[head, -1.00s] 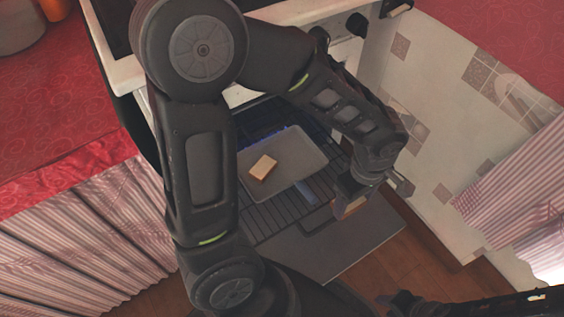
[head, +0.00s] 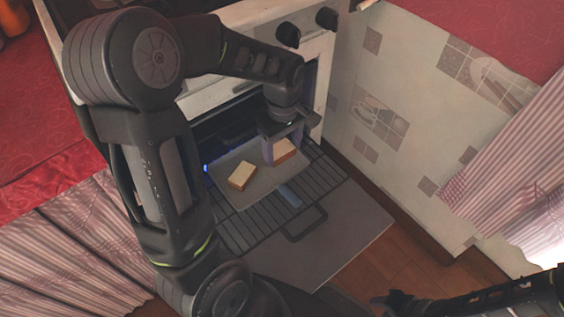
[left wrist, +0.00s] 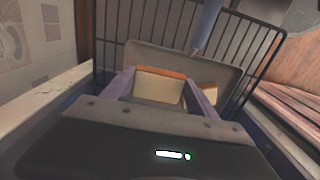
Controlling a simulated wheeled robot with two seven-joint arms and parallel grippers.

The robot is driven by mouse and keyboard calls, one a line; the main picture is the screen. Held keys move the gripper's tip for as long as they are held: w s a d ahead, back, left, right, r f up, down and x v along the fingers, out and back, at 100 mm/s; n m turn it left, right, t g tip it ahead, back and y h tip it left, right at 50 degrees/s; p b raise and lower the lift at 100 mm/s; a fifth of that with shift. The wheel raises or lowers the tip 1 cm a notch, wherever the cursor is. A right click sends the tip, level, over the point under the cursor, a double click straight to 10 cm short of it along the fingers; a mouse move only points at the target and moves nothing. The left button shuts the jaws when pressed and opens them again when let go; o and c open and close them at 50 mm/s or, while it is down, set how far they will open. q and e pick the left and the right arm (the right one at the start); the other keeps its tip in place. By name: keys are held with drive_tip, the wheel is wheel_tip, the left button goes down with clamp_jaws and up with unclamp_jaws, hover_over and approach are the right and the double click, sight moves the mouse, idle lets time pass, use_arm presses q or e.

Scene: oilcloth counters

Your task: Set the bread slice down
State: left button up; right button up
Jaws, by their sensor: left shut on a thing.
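My left gripper (head: 282,138) is shut on a bread slice (head: 285,151), pale with a brown crust. It holds the slice upright over the right part of a grey tray (head: 262,187); I cannot tell whether the slice touches the tray. In the left wrist view the held slice (left wrist: 158,86) sits between the two fingers. A second bread slice (head: 241,175) lies on the tray to the left; it shows partly behind a finger in the left wrist view (left wrist: 208,96). My right gripper (head: 392,301) is low at the bottom right, far from the tray, its jaws unclear.
The open oven door (head: 345,238) lies below. The stove front with knobs (head: 288,34) is above. Tiled wall (head: 400,150) stands to the right.

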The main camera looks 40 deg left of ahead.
sight(282, 169)
use_arm(q)
drive_tip(key=shift+f, duration=0.25)
drive_tip(key=shift+w+a+f+b, duration=0.1)
drive_tip(key=shift+f+b, duration=0.65)
drive_tip(key=shift+f, duration=0.5)
drive_tip(key=shift+a+f+b, duration=0.1)
drive_tip(key=shift+f+b, duration=0.6)
drive_tip(key=shift+f, duration=0.55)
drive_tip(key=shift+f, duration=0.15)
drive_tip(key=o, duration=1.3)
wheel_tip(282, 169, up, 12)
drive_tip(key=p, duration=0.5)
drive_tip(key=shift+r, duration=0.2)
